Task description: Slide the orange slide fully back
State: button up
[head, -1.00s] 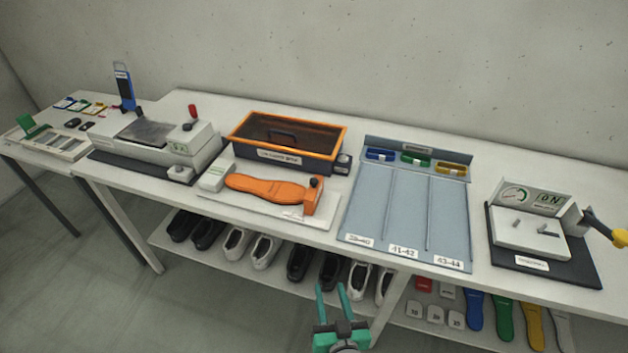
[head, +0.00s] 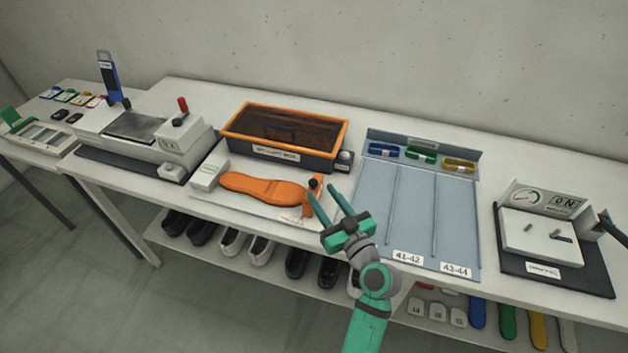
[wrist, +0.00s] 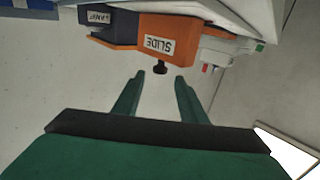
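The orange slide (head: 309,204) is an upright block with a black knob (head: 313,182), at the right end of a pale base plate. A flat orange sole shape (head: 262,188) lies to its left. In the wrist view the slide (wrist: 185,38) shows a "SLIDE" label, with the black knob (wrist: 160,68) below it. My gripper (head: 324,190) is open and empty, close to the slide on its near right side. In the wrist view my open fingertips (wrist: 160,75) lie either side of the knob's line. I cannot tell whether they touch it. One finger partly covers the slide in the head view.
An orange-rimmed box (head: 283,153) stands behind the slide. A blue-grey sorting board (head: 415,215) lies to the right, with a gauge unit (head: 540,235) beyond it. A white machine (head: 140,145) stands to the left.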

aim_at(315, 185)
jog(key=shift+x, duration=3.2)
grip_shut()
